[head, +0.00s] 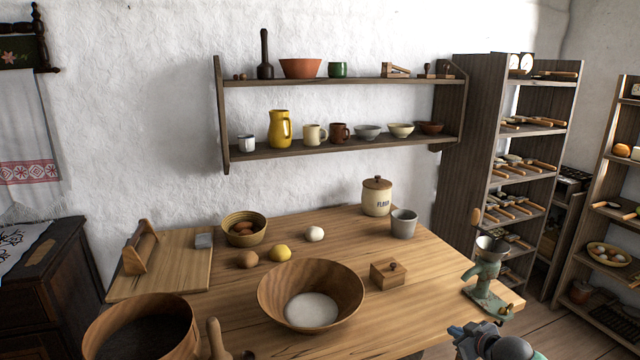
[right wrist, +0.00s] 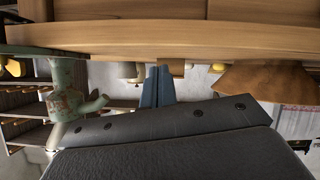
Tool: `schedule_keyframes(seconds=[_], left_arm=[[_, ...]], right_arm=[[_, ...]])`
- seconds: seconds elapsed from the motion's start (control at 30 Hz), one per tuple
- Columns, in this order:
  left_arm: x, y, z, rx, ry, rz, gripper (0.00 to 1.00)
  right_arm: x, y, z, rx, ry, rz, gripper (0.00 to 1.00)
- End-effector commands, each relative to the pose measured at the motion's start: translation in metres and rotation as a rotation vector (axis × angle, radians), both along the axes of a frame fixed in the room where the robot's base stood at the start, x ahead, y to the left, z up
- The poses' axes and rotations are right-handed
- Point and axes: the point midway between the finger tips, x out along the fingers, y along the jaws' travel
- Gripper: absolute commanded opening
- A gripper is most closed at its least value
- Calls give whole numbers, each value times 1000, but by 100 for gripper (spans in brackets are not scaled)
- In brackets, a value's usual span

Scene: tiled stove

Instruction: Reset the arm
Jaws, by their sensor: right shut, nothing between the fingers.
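My right gripper (head: 457,331) shows at the bottom edge of the head view, right of the table's front part. Its blue fingers are together with nothing between them; they also show in the right wrist view (right wrist: 157,82). It is near the green grinder (head: 486,285) clamped at the table's right corner, and apart from it in the head view. The grinder also shows at the left of the right wrist view (right wrist: 66,98). My left gripper is in neither view.
The wooden table (head: 435,265) carries a large bowl (head: 343,278) with white contents, a small wooden box (head: 388,274), a grey cup (head: 404,223) and a flour jar (head: 377,197). A round sieve (head: 142,335) stands front left. Tall shelves (head: 462,150) rise behind right.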

Motion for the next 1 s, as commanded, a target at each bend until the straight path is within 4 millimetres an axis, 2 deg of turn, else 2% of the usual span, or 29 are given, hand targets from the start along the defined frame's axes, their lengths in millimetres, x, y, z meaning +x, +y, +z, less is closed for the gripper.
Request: schedule_keyframes(seconds=[0.13,0.27,0.37,0.6,1.0], left_arm=[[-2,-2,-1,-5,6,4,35],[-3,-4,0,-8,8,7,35],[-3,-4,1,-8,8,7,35],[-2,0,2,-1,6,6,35],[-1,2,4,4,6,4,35]], right_arm=[[-17,1,1,-147,88,-26,0],[-40,18,5,-255,163,-61,0],[-70,38,-2,-311,237,-90,0],[-159,89,-28,-341,406,-156,0],[-299,168,-64,-179,612,-211,0]])
